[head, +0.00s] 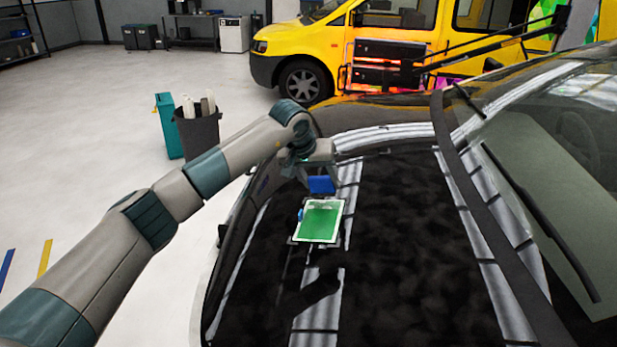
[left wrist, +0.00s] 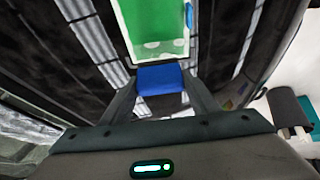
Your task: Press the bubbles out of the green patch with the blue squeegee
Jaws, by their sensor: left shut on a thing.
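The green patch (head: 319,222) with a pale border lies on the black car hood. It also shows at the top of the left wrist view (left wrist: 155,22), where pale round spots show along its near edge. My left gripper (head: 312,184) is shut on the blue squeegee (head: 321,185), just beyond the patch's far edge in the head view. In the left wrist view the squeegee (left wrist: 160,79) sits between the fingers, close to the patch's edge. I cannot tell whether it touches the hood. My right gripper is not in view.
The dark car hood (head: 420,270) reflects bright light strips, with the windshield and wiper (head: 540,220) at right. A small blue item (head: 300,214) sits at the patch's left edge. A dark bin (head: 197,132) and a yellow van (head: 400,45) stand beyond.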

